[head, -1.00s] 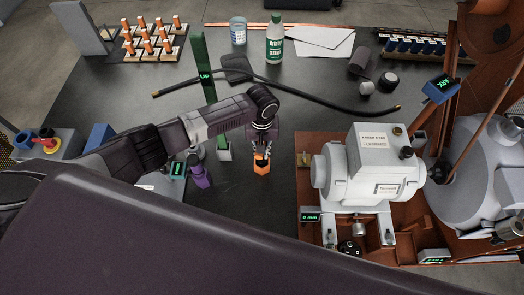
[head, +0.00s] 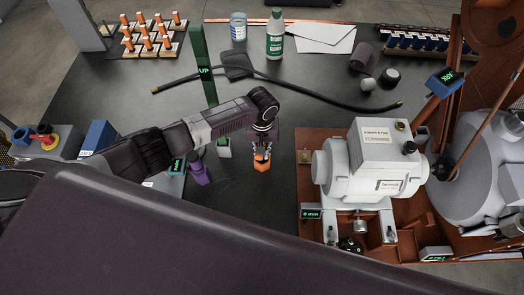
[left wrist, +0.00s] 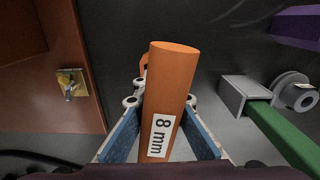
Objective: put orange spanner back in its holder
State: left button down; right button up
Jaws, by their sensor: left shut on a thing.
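The orange spanner shows in the left wrist view as an orange handle (left wrist: 172,85) with a white "8 mm" label. My left gripper (left wrist: 160,140) is shut on it, with a blue pad on each side of the handle. In the head view my left gripper (head: 262,150) points down over the dark table, left of the grey motor, and a bit of the orange spanner (head: 261,164) shows between its fingers. The spanner's far end is hidden. I cannot tell which thing is its holder. My right gripper is not in view.
The grey motor (head: 375,165) stands on a copper-brown base (head: 306,147) to the right. A green upright post (head: 200,65) and a purple object (head: 199,172) stand to the left. A black hose (head: 310,92) lies behind.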

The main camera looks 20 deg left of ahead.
pick_arm(q)
jog(key=c, duration=1.9)
grip_release()
jog(key=shift+c, duration=0.2)
jog(key=shift+r, duration=0.1)
notch_tip(320, 180, up, 12)
jog(key=shift+f, duration=0.1)
